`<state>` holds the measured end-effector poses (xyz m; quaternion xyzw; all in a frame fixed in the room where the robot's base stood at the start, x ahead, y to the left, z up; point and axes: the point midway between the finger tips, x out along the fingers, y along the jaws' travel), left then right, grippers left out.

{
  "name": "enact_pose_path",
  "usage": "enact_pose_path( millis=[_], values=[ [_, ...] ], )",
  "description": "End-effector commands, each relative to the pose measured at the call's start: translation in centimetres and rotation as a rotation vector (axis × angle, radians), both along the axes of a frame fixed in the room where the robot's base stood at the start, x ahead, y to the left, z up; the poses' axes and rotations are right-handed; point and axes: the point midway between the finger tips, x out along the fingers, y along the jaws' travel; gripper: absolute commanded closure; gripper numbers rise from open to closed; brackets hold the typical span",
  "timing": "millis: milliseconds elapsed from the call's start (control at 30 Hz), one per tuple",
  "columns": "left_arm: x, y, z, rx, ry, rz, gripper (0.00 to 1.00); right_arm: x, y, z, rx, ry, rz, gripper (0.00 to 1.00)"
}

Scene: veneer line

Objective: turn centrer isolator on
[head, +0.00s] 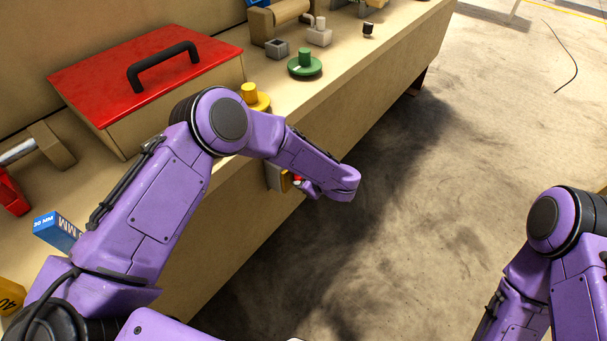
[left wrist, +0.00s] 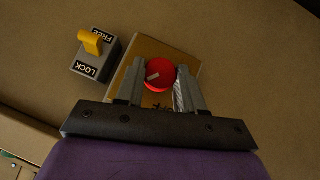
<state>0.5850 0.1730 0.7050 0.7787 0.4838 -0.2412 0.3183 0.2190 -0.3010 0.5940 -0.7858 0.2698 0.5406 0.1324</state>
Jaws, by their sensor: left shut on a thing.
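The isolator's round red knob (left wrist: 160,74) with a pale mark sits on a tan-yellow plate (left wrist: 150,48) on the bench's front face. My left gripper (left wrist: 161,80) has one finger on each side of the knob and is shut on it. In the head view the left gripper (head: 302,184) reaches the bench front from the right, and only a bit of the red knob (head: 298,179) shows past my wrist. My right arm shows at the right edge, but its gripper is out of the picture.
Beside the plate is a grey box (left wrist: 83,66) with a yellow lever (left wrist: 90,42) and FREE and LOCK labels. The bench top holds a red-lidded box (head: 110,85), a green knob (head: 305,65) and a yellow knob (head: 252,95). The floor (head: 400,230) right of the bench is clear.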

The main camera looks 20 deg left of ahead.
Motion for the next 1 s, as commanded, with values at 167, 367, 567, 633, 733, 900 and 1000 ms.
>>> enact_pose_path(
  millis=[167,367,567,633,733,900,1000],
  values=[
    [0.02,-0.08,0.02,0.019,0.054,-0.001,0.93,0.00,0.00,0.58,0.000,0.000,0.000,1.00],
    [0.03,-0.09,-0.06,0.029,0.078,-0.002,0.93,0.00,0.00,0.71,0.000,0.000,0.000,1.00],
    [0.03,-0.06,-0.08,0.030,0.081,-0.002,0.93,0.01,0.00,0.70,0.000,0.000,0.000,1.00],
    [0.02,-0.05,-0.08,0.030,0.081,-0.002,0.93,0.01,0.00,0.70,0.000,0.000,0.000,1.00],
    [0.02,-0.05,-0.08,0.030,0.081,-0.002,0.93,0.01,0.00,0.70,0.000,0.000,0.000,1.00],
    [0.04,-0.02,-0.05,0.029,0.080,-0.001,0.37,0.00,0.00,0.70,0.000,0.000,0.000,1.00],
    [0.06,0.00,-0.03,0.030,0.079,0.000,0.37,0.01,0.00,0.70,0.000,0.000,0.000,1.00]
  ],
)
